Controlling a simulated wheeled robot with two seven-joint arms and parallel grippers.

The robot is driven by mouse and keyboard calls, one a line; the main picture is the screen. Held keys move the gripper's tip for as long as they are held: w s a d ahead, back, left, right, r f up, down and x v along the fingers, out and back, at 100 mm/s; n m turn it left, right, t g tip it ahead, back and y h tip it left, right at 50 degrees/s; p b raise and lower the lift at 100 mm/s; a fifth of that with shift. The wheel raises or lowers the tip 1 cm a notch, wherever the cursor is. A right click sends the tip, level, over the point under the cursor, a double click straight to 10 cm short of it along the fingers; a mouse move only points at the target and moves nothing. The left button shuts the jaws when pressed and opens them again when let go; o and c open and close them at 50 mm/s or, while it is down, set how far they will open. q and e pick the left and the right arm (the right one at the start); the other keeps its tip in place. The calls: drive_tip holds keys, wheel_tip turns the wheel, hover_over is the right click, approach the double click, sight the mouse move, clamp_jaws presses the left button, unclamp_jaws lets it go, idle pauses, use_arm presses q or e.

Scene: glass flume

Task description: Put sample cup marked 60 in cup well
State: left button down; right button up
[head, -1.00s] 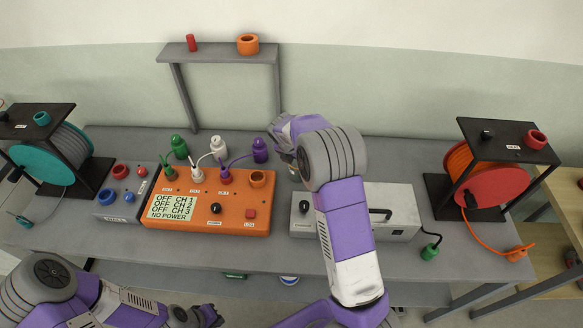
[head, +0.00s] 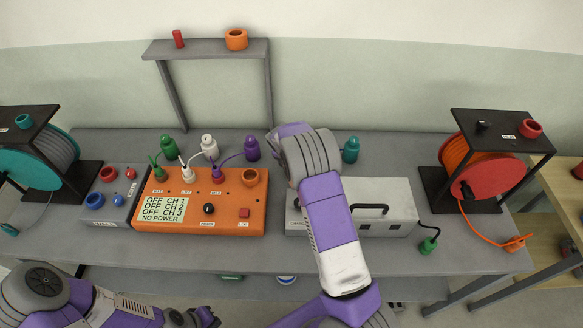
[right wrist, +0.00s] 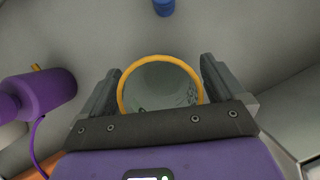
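In the right wrist view a round cup (right wrist: 160,92) with a yellow rim stands centred between the two fingers of my right gripper (right wrist: 160,68), mouth towards the camera. The fingers are wide apart, close along its sides; I cannot tell whether they press on it. Small marks inside are too faint to read. In the head view my right forearm and wrist hide the cup and the fingertips.
Green (head: 168,145), white (head: 209,145) and purple (head: 252,148) bottles with leads stand behind the console. A teal bottle (head: 351,150) stands behind the grey handled case (head: 385,205). Cable reels stand at both ends. A shelf (head: 205,49) rises at the back.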

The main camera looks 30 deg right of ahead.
drive_tip(key=c, duration=1.1)
